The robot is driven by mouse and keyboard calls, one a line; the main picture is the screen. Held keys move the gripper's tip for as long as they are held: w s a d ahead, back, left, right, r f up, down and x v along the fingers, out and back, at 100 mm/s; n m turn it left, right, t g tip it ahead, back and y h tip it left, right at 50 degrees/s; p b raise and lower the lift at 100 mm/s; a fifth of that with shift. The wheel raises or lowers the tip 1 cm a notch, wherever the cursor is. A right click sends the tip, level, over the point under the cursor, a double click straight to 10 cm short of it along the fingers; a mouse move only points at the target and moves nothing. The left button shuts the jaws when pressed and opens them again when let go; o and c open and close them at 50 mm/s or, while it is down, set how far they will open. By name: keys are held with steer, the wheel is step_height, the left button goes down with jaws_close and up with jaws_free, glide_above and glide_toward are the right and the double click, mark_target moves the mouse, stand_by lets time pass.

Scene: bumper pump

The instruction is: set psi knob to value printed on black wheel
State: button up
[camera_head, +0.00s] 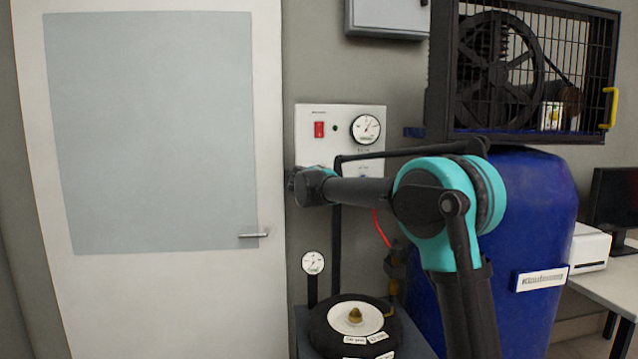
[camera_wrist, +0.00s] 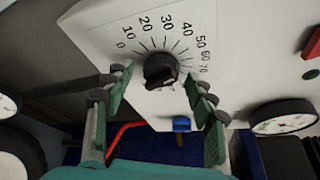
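The psi knob (camera_wrist: 160,70) is black and round, on a white panel (camera_wrist: 95,22) with a printed scale from 0 to 70 in the wrist view. Its pointer direction is unclear. My gripper (camera_wrist: 157,80) is open, its green-padded fingers on either side of the knob; contact is not visible. In the head view my gripper (camera_head: 306,187) is at the lower left of the white panel (camera_head: 345,112), and the knob is hidden. The black wheel (camera_head: 322,333) lies on a stand below, with a white hub and small labels too blurred to read.
A gauge (camera_head: 366,129) and red switch (camera_head: 319,129) are on the panel. A small gauge (camera_head: 313,262) stands behind the wheel. A blue tank (camera_head: 545,205) with a caged compressor (camera_head: 497,70) is at right; a door (camera_head: 265,150) is at left. A blue fitting (camera_wrist: 181,124) sits below the knob.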

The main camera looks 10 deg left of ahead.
steer(key=shift+s, duration=0.1)
steer(key=d+v, duration=0.1)
steer(key=v, duration=1)
steer(key=shift+s+a, duration=0.4)
steer(key=shift+a, duration=0.15)
